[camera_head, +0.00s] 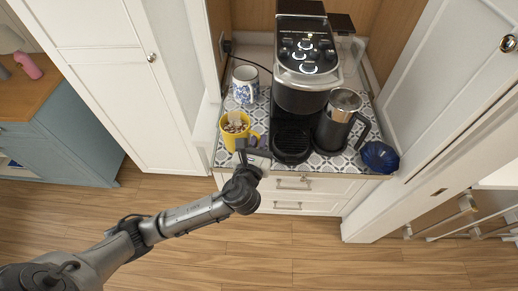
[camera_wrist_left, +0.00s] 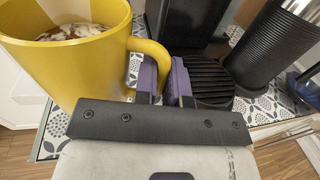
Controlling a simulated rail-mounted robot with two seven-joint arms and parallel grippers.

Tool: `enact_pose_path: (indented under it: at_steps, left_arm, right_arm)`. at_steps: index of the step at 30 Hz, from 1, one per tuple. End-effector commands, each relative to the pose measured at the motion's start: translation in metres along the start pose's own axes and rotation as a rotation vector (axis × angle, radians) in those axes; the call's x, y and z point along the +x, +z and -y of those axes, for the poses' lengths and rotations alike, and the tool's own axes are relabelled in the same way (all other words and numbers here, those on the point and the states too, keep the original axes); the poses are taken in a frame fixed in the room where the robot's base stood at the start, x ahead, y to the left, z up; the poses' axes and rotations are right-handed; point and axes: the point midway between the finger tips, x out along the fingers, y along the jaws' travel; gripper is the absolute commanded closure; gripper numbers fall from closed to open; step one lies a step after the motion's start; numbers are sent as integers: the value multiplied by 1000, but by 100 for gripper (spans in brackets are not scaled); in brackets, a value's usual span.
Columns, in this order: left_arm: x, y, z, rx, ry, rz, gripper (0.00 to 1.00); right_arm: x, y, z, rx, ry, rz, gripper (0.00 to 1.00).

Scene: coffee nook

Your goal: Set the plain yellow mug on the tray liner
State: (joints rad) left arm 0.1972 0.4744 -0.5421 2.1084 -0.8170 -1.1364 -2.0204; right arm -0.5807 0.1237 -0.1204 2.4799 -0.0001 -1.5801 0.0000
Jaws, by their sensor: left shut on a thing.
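The plain yellow mug (camera_head: 235,133) is at the front left of the patterned counter surface, with brown and white contents showing inside. In the left wrist view the yellow mug (camera_wrist_left: 85,65) fills the upper left, its handle toward my fingers. My left gripper (camera_head: 252,155) is at the mug's right front side. In the left wrist view its purple fingers (camera_wrist_left: 163,80) are shut on the mug's handle. The mug looks about upright; I cannot tell whether its base touches the surface. I cannot pick out a tray liner separate from the blue-grey patterned surface (camera_head: 345,163).
A black coffee machine (camera_head: 298,75) stands right of the mug. A blue-and-white mug (camera_head: 245,84) is behind the yellow one. A dark carafe (camera_head: 336,122) and a blue ribbed object (camera_head: 379,156) stand at right. White cabinet walls close in both sides.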

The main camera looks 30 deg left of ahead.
Motion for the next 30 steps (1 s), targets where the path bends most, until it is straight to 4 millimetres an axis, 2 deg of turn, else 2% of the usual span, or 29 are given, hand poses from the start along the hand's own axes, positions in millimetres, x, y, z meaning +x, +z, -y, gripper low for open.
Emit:
enact_pose_path:
  at_steps: [9, 22, 23, 30]
  left_arm:
    - [-1, -36, 1, 1, -1, 0, 100]
    - [0, -39, 1, 2, -1, 1, 100]
    - [-1, -40, 1, 1, -1, -2, 86]
    - [-1, -40, 1, 1, -1, -2, 64]
  right_arm:
    - [13, 4, 0, 0, 1, -1, 57]
    - [12, 3, 2, 5, -3, -2, 57]
    - [12, 3, 2, 5, -3, -2, 57]
    - [12, 3, 2, 7, -5, -2, 57]
